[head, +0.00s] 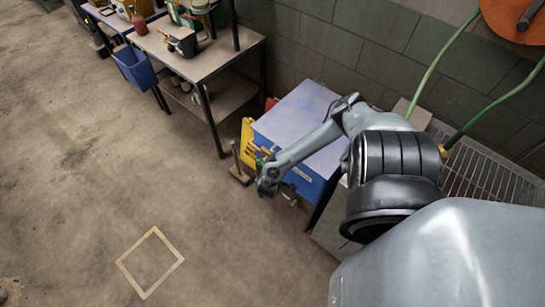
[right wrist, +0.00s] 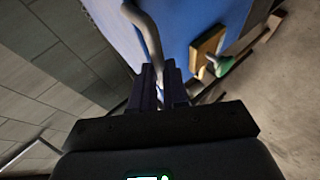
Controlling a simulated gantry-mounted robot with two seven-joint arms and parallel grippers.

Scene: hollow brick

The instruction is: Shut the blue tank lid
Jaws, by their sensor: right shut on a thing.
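The blue tank (head: 309,187) stands against the block wall. Its pale blue lid (head: 300,105) looks flat on top, partly hidden by my right arm; I cannot tell whether it is fully down. My right gripper (head: 268,188) is low at the tank's front side. In the right wrist view, my right gripper (right wrist: 163,75) is shut on a grey curved bar handle (right wrist: 146,28) beside a blue panel (right wrist: 185,25). The handle's lower end is hidden between the fingers. My left gripper is not in view.
A yellow item (head: 246,140) and a brown wooden stand (head: 239,168) are close to the tank's left side. A workbench (head: 195,65) with a blue bin (head: 135,68) stands to the left. A wire rack (head: 490,175) is at right.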

